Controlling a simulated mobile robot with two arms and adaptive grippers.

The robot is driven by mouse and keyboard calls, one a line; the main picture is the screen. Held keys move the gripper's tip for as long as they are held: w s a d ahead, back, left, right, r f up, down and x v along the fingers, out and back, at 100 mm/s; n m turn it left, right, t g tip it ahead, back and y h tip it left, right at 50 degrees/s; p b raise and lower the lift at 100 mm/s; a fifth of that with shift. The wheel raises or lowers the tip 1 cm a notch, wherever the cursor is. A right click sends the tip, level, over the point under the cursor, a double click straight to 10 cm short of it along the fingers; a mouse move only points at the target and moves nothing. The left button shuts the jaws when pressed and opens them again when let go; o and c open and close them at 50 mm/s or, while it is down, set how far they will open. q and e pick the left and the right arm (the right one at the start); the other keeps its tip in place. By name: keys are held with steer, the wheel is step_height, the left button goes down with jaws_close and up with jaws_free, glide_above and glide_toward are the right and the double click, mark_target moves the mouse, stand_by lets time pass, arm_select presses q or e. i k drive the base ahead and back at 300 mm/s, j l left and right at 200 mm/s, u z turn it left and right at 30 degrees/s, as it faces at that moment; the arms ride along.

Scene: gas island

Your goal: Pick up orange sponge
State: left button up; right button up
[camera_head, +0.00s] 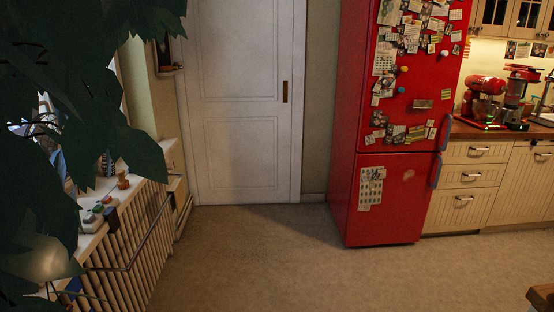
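I see no orange sponge that I can make out in the head view. Neither of my grippers is in view. A small orange-brown object (123,182) stands on the windowsill at the left, too small to identify. Small red, green and white items (93,215) sit nearer on the same sill and are partly hidden by leaves.
A red fridge (390,200) stands right of a closed white door (240,100). Kitchen counters (470,180) with a red mixer (485,90) are at the right. Large dark leaves (90,130) and a radiator (135,245) fill the left. The floor (270,255) is clear; a wooden corner (541,296) shows lower right.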

mark_target(165, 68)
steer(key=i+l+u, duration=0.1)
steer(key=i, duration=0.45)
steer(key=i+l, duration=0.2)
steer(key=i, duration=0.3)
steer(key=i+l+u, duration=0.15)
steer(key=i, duration=0.4)
steer(key=i+u, duration=0.2)
steer(key=i, duration=0.3)
steer(key=i+u, duration=0.2)
steer(key=i, duration=0.25)
steer(key=i+l+u, duration=0.2)
steer(key=i, duration=0.3)
steer(key=i+l+u, duration=0.2)
steer(key=i, duration=0.25)
steer(key=i+u, duration=0.2)
steer(key=i, duration=0.15)
steer(key=u, duration=0.25)
steer(key=i+l+u, duration=0.3)
steer(key=l+u, duration=0.3)
steer(key=i+l+u, duration=0.1)
steer(key=l+u, duration=0.25)
